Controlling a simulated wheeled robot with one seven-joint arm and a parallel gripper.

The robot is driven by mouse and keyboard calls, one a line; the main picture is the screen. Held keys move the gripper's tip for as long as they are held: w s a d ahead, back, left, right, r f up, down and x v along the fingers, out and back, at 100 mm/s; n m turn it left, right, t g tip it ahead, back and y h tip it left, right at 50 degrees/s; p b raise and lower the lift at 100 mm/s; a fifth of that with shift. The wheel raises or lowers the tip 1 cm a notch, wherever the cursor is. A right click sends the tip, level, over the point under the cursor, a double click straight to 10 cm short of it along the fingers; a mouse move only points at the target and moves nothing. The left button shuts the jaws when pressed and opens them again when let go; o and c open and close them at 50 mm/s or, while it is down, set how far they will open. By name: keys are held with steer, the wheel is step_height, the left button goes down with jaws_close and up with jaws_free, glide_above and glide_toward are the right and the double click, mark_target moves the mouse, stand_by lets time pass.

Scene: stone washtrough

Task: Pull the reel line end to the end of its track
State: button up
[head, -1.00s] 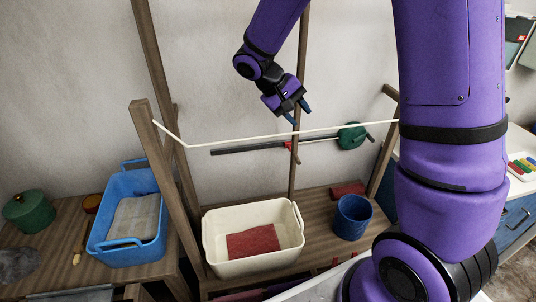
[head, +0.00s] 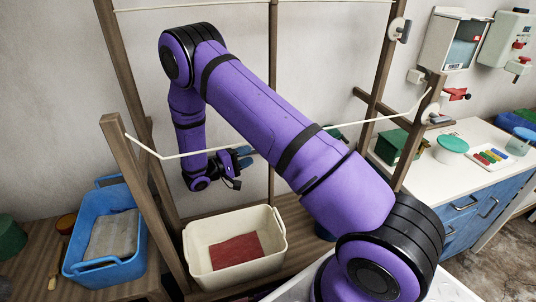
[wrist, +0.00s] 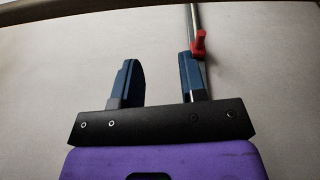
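The red reel line end (wrist: 199,43) shows in the wrist view on a thin grey rod (wrist: 193,14), just beyond the tip of the right finger. The rod runs up to the top edge and passes behind that finger. My gripper (wrist: 156,75) is open, with a clear gap between its two blue fingers and nothing in it. The head view shows my gripper (head: 244,156) in front of the wall, fingers pointing right. There my arm hides the line end and most of the track. A bit of the green reel (head: 337,132) peeks out behind my arm.
White cords (head: 176,156) cross between the wooden posts (head: 122,165) near my arm. Below stand a cream basin (head: 270,262) with a red cloth and a blue basket (head: 95,272) with a grey cloth. A white counter (head: 478,135) is at the right.

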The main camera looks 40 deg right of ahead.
step_height(320, 180, down, 7)
steer(key=n+t+h, duration=0.1)
steer(key=n+t, duration=0.1)
steer(key=t, duration=0.1)
steer(key=d, duration=0.3)
steer(key=w+d+r, duration=0.1)
steer(key=d, duration=0.3)
steer(key=w+d, duration=0.1)
steer(key=d, duration=0.2)
steer(key=shift+d+r, duration=0.2)
steer(key=shift+r, duration=0.2)
steer(key=shift+c, duration=0.5)
jaws_close()
steer(key=shift+w, duration=0.1)
